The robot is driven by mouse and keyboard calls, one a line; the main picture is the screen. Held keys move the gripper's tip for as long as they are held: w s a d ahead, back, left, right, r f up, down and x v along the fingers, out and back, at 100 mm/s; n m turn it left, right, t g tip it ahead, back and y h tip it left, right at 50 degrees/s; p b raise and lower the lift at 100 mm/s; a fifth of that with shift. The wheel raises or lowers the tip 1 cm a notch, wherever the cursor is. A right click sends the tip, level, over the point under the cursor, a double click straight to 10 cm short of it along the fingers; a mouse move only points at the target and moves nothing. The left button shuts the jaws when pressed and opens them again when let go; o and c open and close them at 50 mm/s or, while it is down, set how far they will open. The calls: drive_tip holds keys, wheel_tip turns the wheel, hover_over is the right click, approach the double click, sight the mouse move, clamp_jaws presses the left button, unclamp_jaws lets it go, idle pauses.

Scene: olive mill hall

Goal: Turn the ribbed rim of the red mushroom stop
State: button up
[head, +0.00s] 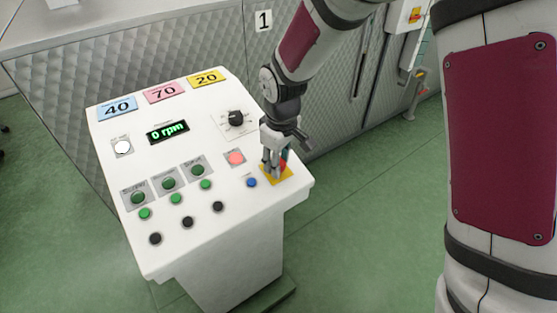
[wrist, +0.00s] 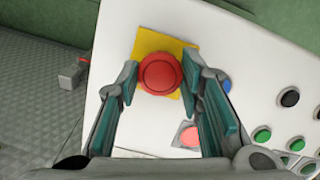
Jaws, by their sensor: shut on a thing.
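The red mushroom stop (wrist: 159,74) sits on a yellow square plate (wrist: 150,42) at a corner of the white control panel (wrist: 196,18). In the head view the red stop (head: 283,165) is partly hidden by my gripper (head: 276,168), which points down onto it from above. In the wrist view my gripper (wrist: 161,82) has one finger at each side of the red cap, and the fingertips are shut on its rim. The ribs on the rim cannot be made out.
A blue button (head: 251,182) and a lit pink-red button (head: 236,158) lie close beside the stop. A black rotary knob (head: 236,118) and a display reading 0 rpm (head: 168,131) are farther up the panel. Several green and black buttons fill the left. Quilted metal cladding (head: 222,62) stands behind.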

drive_tip(key=shift+m, duration=0.3)
idle(0.4)
drive_tip(key=o, duration=1.2)
drive_tip(key=shift+c, duration=0.2)
wheel_tip(320, 180, up, 12)
drive_tip(key=s, duration=0.1)
drive_tip(key=shift+s+d, duration=0.2)
drive_tip(key=shift+s, duration=0.05)
